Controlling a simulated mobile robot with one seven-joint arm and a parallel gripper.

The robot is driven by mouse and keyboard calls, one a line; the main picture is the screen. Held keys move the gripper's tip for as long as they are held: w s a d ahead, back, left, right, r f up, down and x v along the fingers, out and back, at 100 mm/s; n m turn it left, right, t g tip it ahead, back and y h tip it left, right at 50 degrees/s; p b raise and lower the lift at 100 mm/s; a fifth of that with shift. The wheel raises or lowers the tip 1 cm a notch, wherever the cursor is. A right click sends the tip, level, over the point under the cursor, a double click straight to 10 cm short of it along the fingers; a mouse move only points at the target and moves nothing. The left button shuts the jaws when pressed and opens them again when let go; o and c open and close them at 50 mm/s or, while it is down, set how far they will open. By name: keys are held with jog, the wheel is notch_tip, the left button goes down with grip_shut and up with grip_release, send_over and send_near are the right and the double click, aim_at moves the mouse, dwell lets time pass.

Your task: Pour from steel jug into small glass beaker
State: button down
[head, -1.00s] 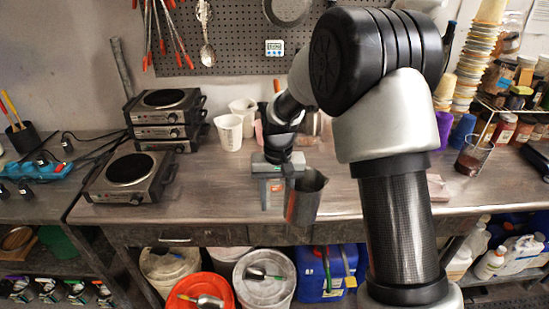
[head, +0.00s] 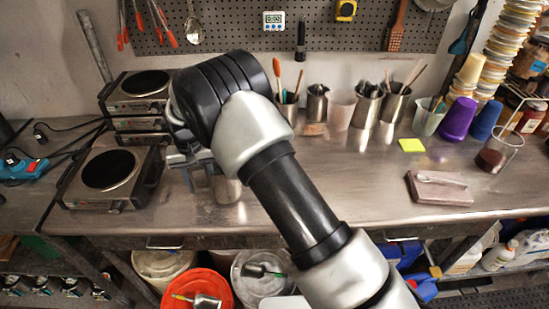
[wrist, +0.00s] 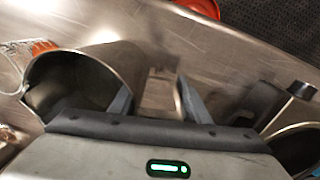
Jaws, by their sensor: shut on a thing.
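My gripper (wrist: 155,100) is shut on the handle (wrist: 158,92) of the steel jug. The jug (wrist: 75,70) is left of the fingers in the wrist view, with its open mouth showing and a dark inside. In the head view its lower side (head: 227,189) shows below my arm, over the worktop near the hot plates; my arm hides the rest. At the left edge of the wrist view is a clear glass rim (wrist: 10,72), with something orange (wrist: 42,47) beside it; I cannot tell if this is the small beaker. A glass beaker (head: 497,153) with brown contents stands far right.
A single hot plate (head: 108,175) and a hot-plate stack (head: 137,95) stand left of my gripper. Steel jugs with tools (head: 393,100) line the back, beside a purple cup (head: 458,119). A slab (head: 440,188) with a spoon lies right.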

aim_at(217, 179)
jog(key=shift+w+a, duration=0.15)
jog(key=shift+a, duration=0.1)
jog(key=shift+r, duration=0.1)
jog(key=shift+d+r, duration=0.1)
jog(key=shift+d+r+y, duration=0.4)
jog(key=shift+r+y, duration=0.45)
jog(key=shift+y, duration=0.15)
jog(key=shift+w+d+r+g+y+b, duration=0.15)
jog(key=shift+d+r+y+b, duration=0.15)
jog(key=shift+r+y+b, duration=0.15)
jog(key=shift+s+d+r+g+y+b, duration=0.15)
jog(key=shift+d+r+y+b, duration=0.15)
jog(key=shift+y, duration=0.25)
jog(key=shift+w+d+r+g+y+b, duration=0.2)
jog(key=shift+d+r+y+b, duration=0.5)
jog(key=shift+r+y, duration=0.2)
jog(key=shift+w+d+r+g+y+b, duration=0.15)
jog(key=shift+d+r+g+y+b, duration=0.05)
jog(key=shift+d+r+y+b, duration=0.6)
jog(key=shift+r, duration=0.1)
